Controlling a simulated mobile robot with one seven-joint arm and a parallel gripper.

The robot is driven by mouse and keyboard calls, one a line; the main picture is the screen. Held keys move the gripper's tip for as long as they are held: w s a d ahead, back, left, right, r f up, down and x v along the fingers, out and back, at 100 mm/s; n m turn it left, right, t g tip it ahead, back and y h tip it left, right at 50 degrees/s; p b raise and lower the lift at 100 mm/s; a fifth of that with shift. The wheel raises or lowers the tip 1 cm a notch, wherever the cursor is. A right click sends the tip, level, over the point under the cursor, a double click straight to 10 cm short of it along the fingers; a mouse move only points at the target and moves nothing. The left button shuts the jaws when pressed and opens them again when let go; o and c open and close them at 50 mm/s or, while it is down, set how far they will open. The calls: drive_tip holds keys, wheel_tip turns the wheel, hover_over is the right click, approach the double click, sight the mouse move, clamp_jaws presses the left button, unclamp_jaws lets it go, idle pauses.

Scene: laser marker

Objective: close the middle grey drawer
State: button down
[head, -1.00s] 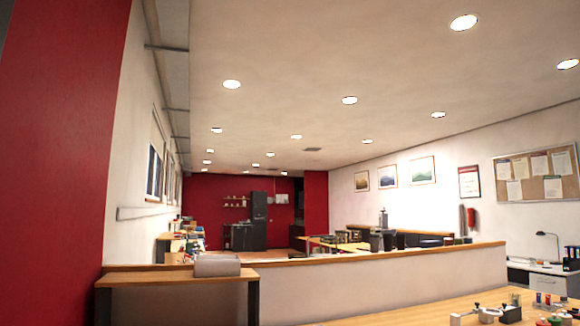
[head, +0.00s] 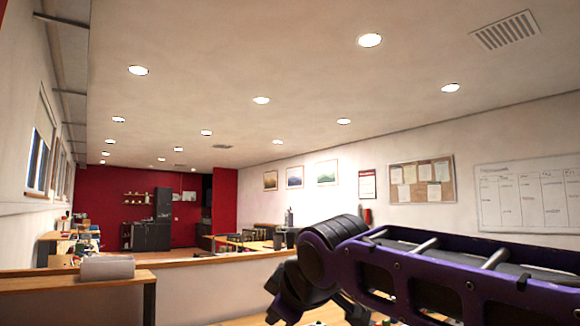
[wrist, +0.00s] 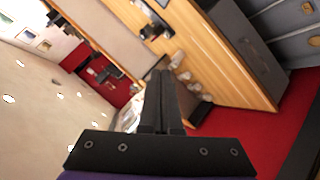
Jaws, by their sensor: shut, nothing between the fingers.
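In the wrist view, grey drawer fronts (wrist: 292,18) with small light handles show at the upper right, cut off by the picture's edge. I cannot tell which of them is the middle drawer or how far any is open. My gripper (wrist: 161,74) is shut and empty, its two dark fingers together. It points into the room, with the drawers off to its right and apart from it. The head view shows no drawers, and my gripper is not visible there.
A wooden surface (wrist: 205,50) with a dark grey side panel (wrist: 240,38) lies near the drawers. In the head view, a low white partition (head: 215,292) crosses in front, with a wooden ledge (head: 80,308) at left.

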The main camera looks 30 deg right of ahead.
drive_tip(key=w+d+r+n+t+h, duration=0.2)
drive_tip(key=w+d+r+n+h, duration=0.4)
drive_tip(key=w+d+r, duration=0.6)
wheel_tip(320, 180, up, 15)
drive_tip(key=d+n+t+h, duration=0.1)
drive_tip(key=n+t+h, duration=0.1)
drive_tip(key=n, duration=0.5)
drive_tip(key=shift+w+d+r+t+h, duration=0.2)
drive_tip(key=shift+w+t+h, duration=0.1)
drive_tip(key=shift+h, duration=0.1)
